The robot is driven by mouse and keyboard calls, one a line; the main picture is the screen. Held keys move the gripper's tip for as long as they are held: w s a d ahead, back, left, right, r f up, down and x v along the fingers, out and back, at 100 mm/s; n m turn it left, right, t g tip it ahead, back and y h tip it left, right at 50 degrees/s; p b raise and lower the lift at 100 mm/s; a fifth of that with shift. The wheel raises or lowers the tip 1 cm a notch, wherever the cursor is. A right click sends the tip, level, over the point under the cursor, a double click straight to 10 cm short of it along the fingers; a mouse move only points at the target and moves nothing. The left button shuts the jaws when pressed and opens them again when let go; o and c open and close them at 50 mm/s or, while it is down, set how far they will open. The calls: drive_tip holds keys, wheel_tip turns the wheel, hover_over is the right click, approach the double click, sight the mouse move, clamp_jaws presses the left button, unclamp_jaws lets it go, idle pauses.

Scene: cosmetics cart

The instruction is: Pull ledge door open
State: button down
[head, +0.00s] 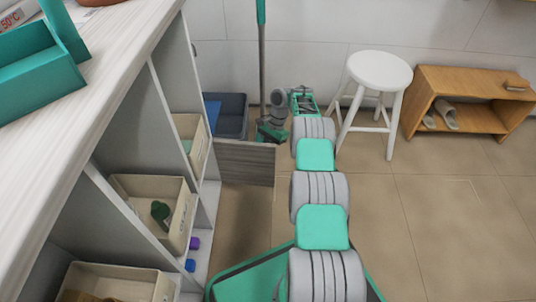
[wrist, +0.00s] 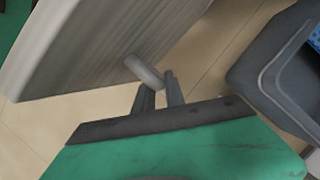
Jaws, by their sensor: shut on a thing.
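The ledge door (head: 246,163) is a grey wood-grain panel that stands out from the side of the white shelf unit, swung open over the floor. In the wrist view the door (wrist: 85,45) fills the upper left, with a short grey rounded handle (wrist: 142,71) sticking out from its face. My gripper (wrist: 160,82) has its two dark fingers at the handle's free end, shut on it. In the head view my arm reaches along the right of the door to its far side; the fingertips are hard to make out there.
Open cubbies hold cream bins (head: 150,197). A dark blue-grey bin (head: 232,115) stands beyond the door; the wrist view shows a dark bin (wrist: 270,70) close to my gripper's right. A white stool (head: 380,70) and a wooden shoe rack (head: 470,82) stand right. Floor at lower right is clear.

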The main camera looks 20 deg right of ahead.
drive_tip(key=shift+w+a, duration=0.15)
drive_tip(key=shift+a, duration=0.25)
drive_tip(key=c, duration=1.5)
unclamp_jaws()
drive_tip(key=shift+a, duration=0.1)
drive_tip(key=shift+o, duration=0.5)
drive_tip(key=shift+d, duration=0.3)
